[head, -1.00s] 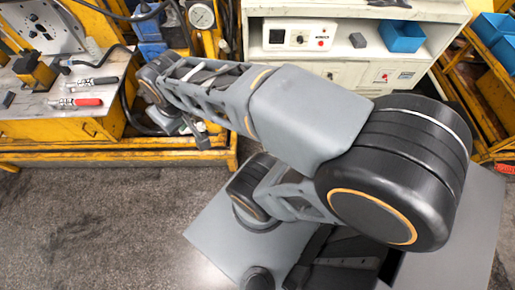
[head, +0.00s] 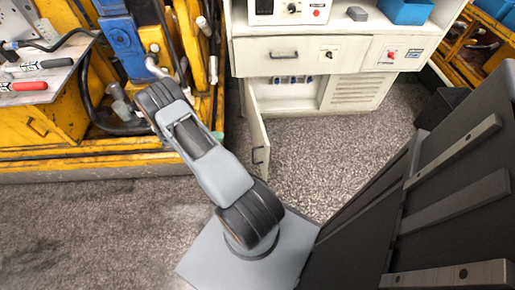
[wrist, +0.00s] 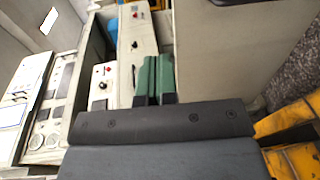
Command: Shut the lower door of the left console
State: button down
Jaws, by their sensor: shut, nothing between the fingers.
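The white console (head: 300,22) stands at the top middle of the head view. Its lower door (head: 258,135) hangs open at the left of the lower compartment. It swings out toward me and shows nearly edge-on, with a dark handle near its free edge. Blue-fronted parts show inside the open compartment (head: 285,88). In the wrist view, the green fingertips of my gripper (wrist: 155,78) are together and empty. A broad pale panel (wrist: 230,45) beside them appears to be the door; contact cannot be told. My fingers are not clear in the head view.
A shut drawer (head: 283,54) lies above the compartment. A yellow machine frame (head: 120,165) with hoses stands close left of the door. A blue bin (head: 405,10) sits on the console. Grey floor (head: 340,150) is clear before and right of the door.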

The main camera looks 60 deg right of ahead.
notch_tip(320, 180, down, 6)
jog(key=s+d+h+b, duration=0.1)
jog(key=d+b, duration=0.1)
jog(key=b, duration=0.2)
send_near(263, 138)
jog(key=shift+g+h, duration=0.3)
jog(key=shift+g, duration=0.1)
jog(key=x, duration=0.7)
jog(key=shift+s, duration=0.35)
